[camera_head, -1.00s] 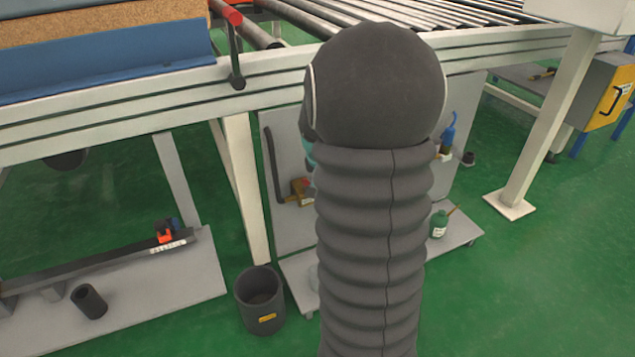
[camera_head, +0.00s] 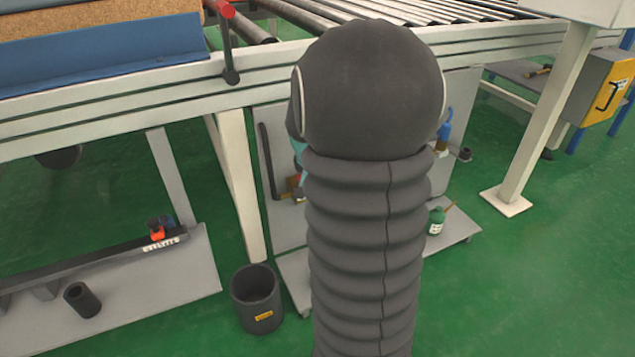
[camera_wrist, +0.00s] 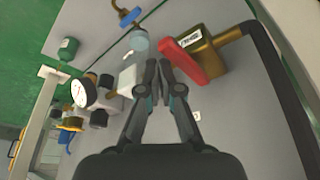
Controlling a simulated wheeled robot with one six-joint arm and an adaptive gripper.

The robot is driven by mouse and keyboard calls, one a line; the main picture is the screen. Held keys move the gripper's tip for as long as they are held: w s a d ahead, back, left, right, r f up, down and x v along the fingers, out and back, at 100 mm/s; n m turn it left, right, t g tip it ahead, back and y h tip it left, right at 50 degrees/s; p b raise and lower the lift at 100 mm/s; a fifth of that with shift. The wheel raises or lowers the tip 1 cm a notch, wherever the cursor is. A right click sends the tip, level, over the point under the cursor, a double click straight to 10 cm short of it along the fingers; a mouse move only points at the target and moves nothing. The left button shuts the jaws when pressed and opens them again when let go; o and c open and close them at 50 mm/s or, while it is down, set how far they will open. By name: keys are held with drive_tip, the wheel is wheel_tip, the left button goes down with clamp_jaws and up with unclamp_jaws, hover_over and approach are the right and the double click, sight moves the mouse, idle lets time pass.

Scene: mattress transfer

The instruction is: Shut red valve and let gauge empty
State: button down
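The red valve has a red lever (camera_wrist: 188,64) on a brass body (camera_wrist: 216,46) with a white label, in the upper middle of the wrist view. In the head view only a bit of the valve (camera_head: 297,183) shows left of my arm. The round white gauge (camera_wrist: 82,92) is at left in the wrist view, too small to read; my arm hides it in the head view. My gripper (camera_wrist: 158,66) is shut and empty, its fingertips close together just left of the lever; contact cannot be told.
A dark pipe (camera_wrist: 284,80) runs right of the valve. A blue-handled fitting (camera_wrist: 128,16) and a green bottle (camera_wrist: 68,48) are at upper left. In the head view, a black bucket (camera_head: 257,299) stands by the frame leg (camera_head: 238,180), under the roller conveyor (camera_head: 150,92).

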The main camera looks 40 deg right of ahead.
drive_tip(key=shift+s+a+f, duration=0.2)
drive_tip(key=shift+a+f, duration=0.05)
drive_tip(key=shift+a, duration=0.1)
drive_tip(key=w+p+v, duration=0.2)
drive_tip(key=p+v, duration=0.3)
drive_tip(key=v, duration=0.5)
drive_tip(key=shift+a+r+p, duration=0.15)
drive_tip(key=shift+r+p, duration=0.15)
